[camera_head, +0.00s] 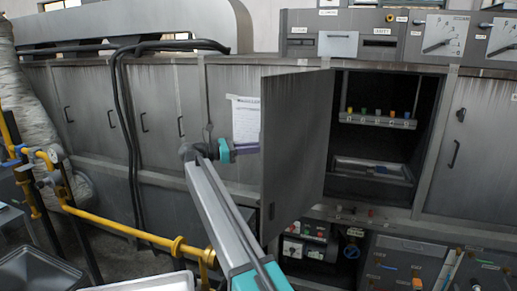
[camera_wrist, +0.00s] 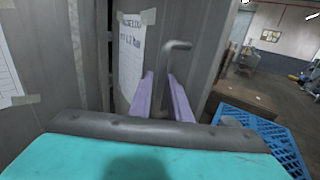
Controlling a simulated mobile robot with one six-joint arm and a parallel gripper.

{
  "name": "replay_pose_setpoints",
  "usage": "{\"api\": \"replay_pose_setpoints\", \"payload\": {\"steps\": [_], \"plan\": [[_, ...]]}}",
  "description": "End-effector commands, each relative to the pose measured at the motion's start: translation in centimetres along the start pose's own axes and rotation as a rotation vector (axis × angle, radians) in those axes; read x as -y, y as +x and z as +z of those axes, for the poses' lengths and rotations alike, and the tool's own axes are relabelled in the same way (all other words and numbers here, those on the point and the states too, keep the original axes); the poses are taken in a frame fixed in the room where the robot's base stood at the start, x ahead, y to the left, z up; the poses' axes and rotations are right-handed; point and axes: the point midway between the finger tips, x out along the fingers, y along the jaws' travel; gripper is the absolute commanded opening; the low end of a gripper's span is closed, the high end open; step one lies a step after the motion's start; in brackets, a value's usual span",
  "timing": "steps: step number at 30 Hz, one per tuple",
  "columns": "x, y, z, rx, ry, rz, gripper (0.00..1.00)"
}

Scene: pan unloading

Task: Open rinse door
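A grey metal door (camera_head: 296,150) stands swung out from the machine in the head view, beside a dark open compartment (camera_head: 345,98). I cannot read a label naming it as the rinse door. My gripper (camera_head: 247,148) is left of this door, its purple fingertips close to the door's free edge. In the wrist view my gripper (camera_wrist: 162,98) has its two purple fingers apart. A grey bent handle (camera_wrist: 177,46) rises between and just beyond them; I cannot tell whether they touch it. The handle is hidden from the head view.
The compartment holds a rack with coloured knobs (camera_head: 378,119) and a tray (camera_head: 370,171). Closed doors (camera_head: 153,115) line the left. A yellow pipe (camera_head: 125,229) crosses low left. A printed sheet (camera_head: 246,117) hangs behind my gripper. A blue grid (camera_wrist: 255,130) is at right in the wrist view.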

Motion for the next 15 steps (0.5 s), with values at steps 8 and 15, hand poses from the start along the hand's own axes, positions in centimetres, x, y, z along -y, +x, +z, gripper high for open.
{"api": "replay_pose_setpoints", "payload": {"steps": [8,15], "plan": [[-0.2,-2.4,-0.1,0.000,0.000,0.002,0.17],[-0.2,-4.9,0.3,-0.001,-0.002,0.001,0.17]]}}
